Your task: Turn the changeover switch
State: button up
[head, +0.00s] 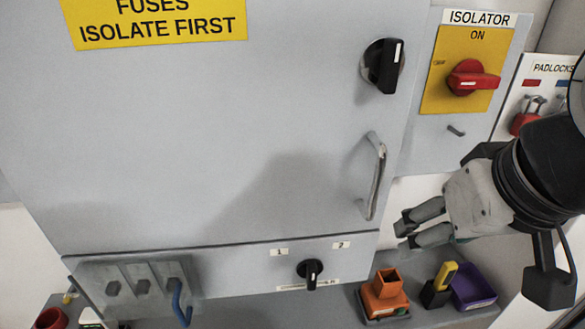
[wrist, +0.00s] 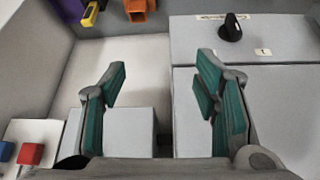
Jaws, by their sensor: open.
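The changeover switch is a black rotary knob (head: 310,272) on the low grey panel, between small plates marked 1 and 2. Its pointer handle stands about upright in the head view. The same knob (wrist: 231,30) shows at the upper right of the wrist view, beside a label. My gripper (head: 402,230) is right of the cabinet door handle, above and to the right of the knob, and apart from it. In the wrist view its two green-padded fingers (wrist: 161,68) are spread wide with nothing between them.
A door handle (head: 376,178) sticks out beside my gripper. Above are a black door knob (head: 384,66) and a red isolator switch (head: 473,79). Orange (head: 385,298) and purple (head: 472,288) containers stand below. A blue hook (head: 179,303) hangs left of the panel knob.

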aim_at(310, 269)
jog(key=l+u, duration=0.1)
jog(key=u, duration=0.65)
jog(key=k+l+u, duration=0.1)
jog(key=l+u, duration=0.25)
jog(key=k+l+u, duration=0.2)
jog(key=l+u, duration=0.15)
jog(key=k+l+u, duration=0.2)
jog(key=l+u, duration=0.15)
jog(key=k+l+u, duration=0.15)
jog(key=k+l, duration=0.55)
jog(key=l, duration=0.15)
